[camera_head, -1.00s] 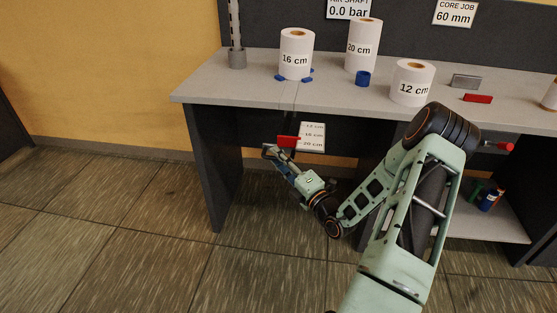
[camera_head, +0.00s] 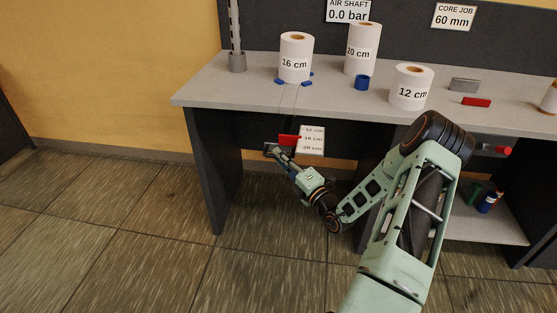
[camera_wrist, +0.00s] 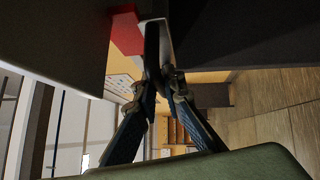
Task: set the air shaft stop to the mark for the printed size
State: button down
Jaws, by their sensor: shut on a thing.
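A red tab (camera_head: 288,140), seemingly the stop's pointer, shows below the table's front edge. Beside it is a white plate (camera_head: 311,139) marked 12, 16 and 20 cm from top to bottom. The tab is about level with the middle, 16 cm line. My gripper (camera_head: 271,149) is at the tab's left, below the tabletop. In the wrist view its fingers (camera_wrist: 156,78) are closed around a dark upright bar (camera_wrist: 152,42) next to the red tab (camera_wrist: 125,30). The bar's join to the tab is hard to see.
On the tabletop (camera_head: 205,92) stand rolls labelled 16 cm (camera_head: 296,64), 20 cm (camera_head: 361,52) and 12 cm (camera_head: 411,92). The 16 cm roll sits among blue pads. A grey shaft (camera_head: 235,28) stands upright at left. Signs read air shaft 0.0 bar and core job 60 mm.

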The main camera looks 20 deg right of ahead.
jog(key=shift+w+d, duration=0.6)
jog(key=shift+w, duration=0.3)
jog(key=c, duration=2)
grip_release()
jog(key=shift+c, duration=0.2)
jog(key=v, duration=1.2)
jog(key=shift+a, duration=0.1)
